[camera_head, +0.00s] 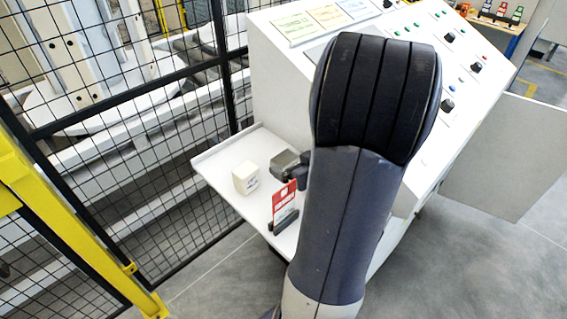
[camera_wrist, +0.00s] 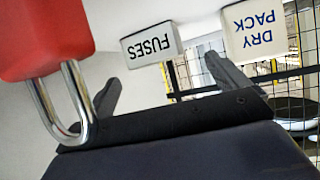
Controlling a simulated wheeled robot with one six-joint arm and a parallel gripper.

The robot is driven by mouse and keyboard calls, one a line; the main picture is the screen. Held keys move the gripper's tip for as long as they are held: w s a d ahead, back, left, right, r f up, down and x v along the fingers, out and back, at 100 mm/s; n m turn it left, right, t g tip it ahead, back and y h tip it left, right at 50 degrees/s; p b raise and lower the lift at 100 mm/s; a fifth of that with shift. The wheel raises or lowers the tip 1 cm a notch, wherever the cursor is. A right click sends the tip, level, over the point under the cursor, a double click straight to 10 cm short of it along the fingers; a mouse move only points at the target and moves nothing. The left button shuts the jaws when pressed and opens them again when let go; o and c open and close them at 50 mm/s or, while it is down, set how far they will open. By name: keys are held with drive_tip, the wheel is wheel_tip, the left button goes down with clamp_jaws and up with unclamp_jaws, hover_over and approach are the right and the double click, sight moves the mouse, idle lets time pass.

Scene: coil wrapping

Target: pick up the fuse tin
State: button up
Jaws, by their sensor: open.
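The fuse tin is a grey box (camera_head: 285,163) on the small white shelf, partly behind my arm in the head view. In the wrist view the fuse tin (camera_wrist: 150,44) shows a white face with "FUSES" upside down. My gripper (camera_wrist: 161,70) is open, with its two dark fingers apart and the tin ahead, between their tips in the picture. Nothing is held, and the tin appears clear of the fingers. In the head view my arm hides most of the gripper.
A white dry pack box (camera_head: 245,177) stands left of the tin; it also shows in the wrist view (camera_wrist: 262,34). A red-and-white upright item (camera_head: 284,198) stands nearer. A red padlock (camera_wrist: 45,38) is close beside one finger. The shelf (camera_head: 222,166) adjoins the control desk; mesh fencing (camera_head: 120,150) is left.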

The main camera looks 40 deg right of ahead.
sight(285, 158)
drive_tip(key=x, duration=0.5)
drive_tip(key=shift+w+d+b, duration=0.15)
drive_tip(key=shift+w+b, duration=0.15)
drive_tip(key=shift+c, duration=0.5)
drive_tip(key=c, duration=1)
